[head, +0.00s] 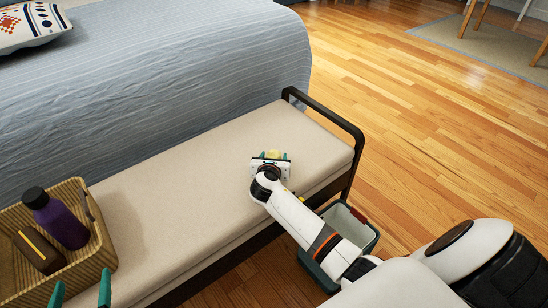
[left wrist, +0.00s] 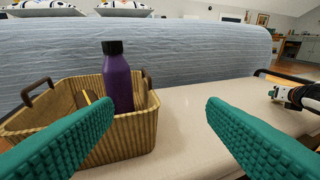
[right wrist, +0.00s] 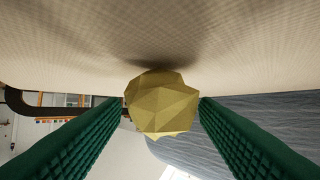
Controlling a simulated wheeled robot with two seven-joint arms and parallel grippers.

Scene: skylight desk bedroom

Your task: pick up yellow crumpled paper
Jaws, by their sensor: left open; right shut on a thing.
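The yellow crumpled paper (right wrist: 162,103) is a faceted ball between the two green fingers of my right gripper (right wrist: 162,110). The fingers touch it on both sides. In the head view the paper (head: 273,155) shows just past my right gripper (head: 270,158), over the right part of the beige bench cushion (head: 215,165). The cushion surface is close to it in the right wrist view; I cannot tell whether they touch. My left gripper (left wrist: 160,125) is open and empty, its fingers wide apart near the basket at the left.
A wicker basket (head: 103,240) on the bench's left end holds a purple bottle (head: 64,222) and a dark item (head: 38,250). A dark bin (head: 318,268) stands on the floor under my right arm. The bench's black rail (head: 335,118) edges its right end. A bed (head: 150,85) lies behind.

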